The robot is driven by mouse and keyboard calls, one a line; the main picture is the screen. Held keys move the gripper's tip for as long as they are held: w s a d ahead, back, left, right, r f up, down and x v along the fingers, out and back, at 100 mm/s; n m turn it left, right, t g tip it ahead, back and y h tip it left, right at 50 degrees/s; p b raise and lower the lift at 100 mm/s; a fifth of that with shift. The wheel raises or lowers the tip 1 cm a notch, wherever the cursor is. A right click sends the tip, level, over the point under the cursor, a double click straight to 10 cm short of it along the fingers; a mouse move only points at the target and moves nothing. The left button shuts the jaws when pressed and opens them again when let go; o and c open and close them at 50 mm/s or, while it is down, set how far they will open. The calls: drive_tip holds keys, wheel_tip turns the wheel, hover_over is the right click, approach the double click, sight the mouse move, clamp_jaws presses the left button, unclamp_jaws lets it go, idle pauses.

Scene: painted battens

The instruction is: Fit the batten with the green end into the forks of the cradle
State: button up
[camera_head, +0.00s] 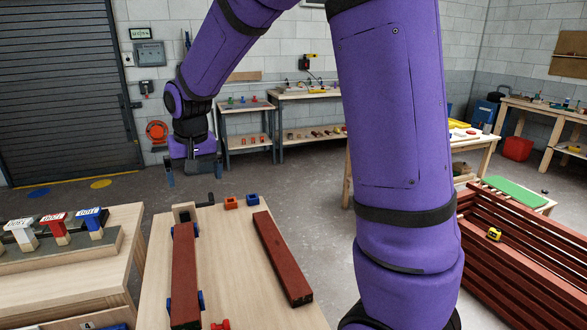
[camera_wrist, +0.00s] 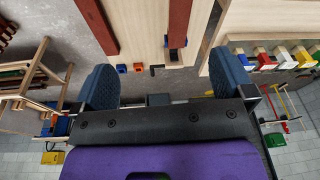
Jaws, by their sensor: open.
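Two dark red-brown battens lie on the pale wooden bench. The left batten (camera_head: 185,275) lies lengthwise along the cradle, with blue forks (camera_head: 201,299) showing at its sides; it also shows in the wrist view (camera_wrist: 179,22). The right batten (camera_head: 282,258) lies slightly slanted on the bare bench top, and shows in the wrist view (camera_wrist: 97,25). I see no green end on either batten. My gripper (camera_head: 191,179) is open and empty, held beyond the bench's far end. Its two dark fingers stand wide apart in the wrist view (camera_wrist: 164,82).
A red piece (camera_head: 220,325) lies near the front. A side table with labelled blocks (camera_head: 56,228) stands left.

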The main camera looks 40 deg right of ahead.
drive_tip(key=s+d+r+n+t, duration=0.1)
drive_tip(key=s+r, duration=0.4)
drive_tip(key=s, duration=0.2)
drive_tip(key=s+d+r+t, duration=0.15)
drive_tip(key=s+r, duration=0.25)
drive_tip(key=s, duration=0.4)
drive_tip(key=s+d+n, duration=0.1)
drive_tip(key=s, duration=1.3)
drive_tip(key=shift+s+d+r+n+t, duration=0.15)
drive_tip(key=shift+d+r+n+t, duration=0.05)
drive_tip(key=shift+r+n+t, duration=0.2)
